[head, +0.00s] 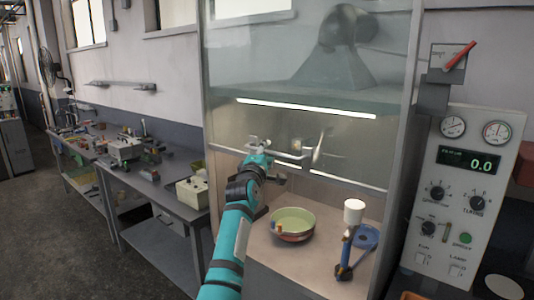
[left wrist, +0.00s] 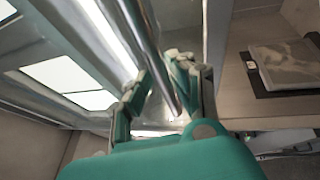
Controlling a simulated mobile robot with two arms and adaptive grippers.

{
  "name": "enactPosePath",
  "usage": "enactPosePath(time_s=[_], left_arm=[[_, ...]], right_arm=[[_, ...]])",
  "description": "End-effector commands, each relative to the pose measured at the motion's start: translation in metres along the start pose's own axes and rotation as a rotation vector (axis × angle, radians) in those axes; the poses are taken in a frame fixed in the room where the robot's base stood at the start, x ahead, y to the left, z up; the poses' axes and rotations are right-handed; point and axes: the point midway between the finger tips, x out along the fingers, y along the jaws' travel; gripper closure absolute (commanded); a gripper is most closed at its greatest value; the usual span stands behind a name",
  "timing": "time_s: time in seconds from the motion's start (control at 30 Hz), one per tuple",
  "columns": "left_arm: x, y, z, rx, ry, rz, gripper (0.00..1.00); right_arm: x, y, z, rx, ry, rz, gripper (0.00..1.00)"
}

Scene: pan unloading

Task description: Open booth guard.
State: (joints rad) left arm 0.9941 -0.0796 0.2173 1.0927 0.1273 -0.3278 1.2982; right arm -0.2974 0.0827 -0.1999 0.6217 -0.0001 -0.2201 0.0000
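The booth guard (head: 355,150) is a clear pane across the front of the booth, with a bright strip across it. My left gripper (head: 268,159) is at the left part of this handle. In the left wrist view the metal bar (left wrist: 158,60) runs between the two fingers of my left gripper (left wrist: 163,70). The fingers look apart, with gaps beside the bar; firm contact does not show. My right gripper is not in view.
On the booth's ledge stand a metal pan (head: 293,236) with greenish inside and a blue stand with a white top (head: 354,212). A control panel (head: 462,200) is at the right. A cluttered workbench (head: 160,187) stands left. The floor (head: 60,235) there is clear.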

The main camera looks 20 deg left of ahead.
Motion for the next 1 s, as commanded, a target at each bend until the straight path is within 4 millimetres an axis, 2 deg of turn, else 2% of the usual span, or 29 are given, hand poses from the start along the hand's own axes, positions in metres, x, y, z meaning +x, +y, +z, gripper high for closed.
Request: enactPosePath(time_s=[0.1, 0.47, 0.67, 1.0], left_arm=[[0.000, -0.001, 0.000, -0.002, -0.001, -0.002, 0.64], [-0.006, -0.002, 0.001, -0.004, -0.002, -0.004, 0.64], [-0.034, -0.003, 0.001, -0.004, -0.002, -0.004, 0.64], [-0.098, -0.001, -0.001, -0.004, 0.000, -0.002, 0.64]], right_arm=[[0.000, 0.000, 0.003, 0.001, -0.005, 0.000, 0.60], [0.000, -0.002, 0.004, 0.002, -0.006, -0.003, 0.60], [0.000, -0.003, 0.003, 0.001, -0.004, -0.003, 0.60], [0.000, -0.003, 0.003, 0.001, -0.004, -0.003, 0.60]])
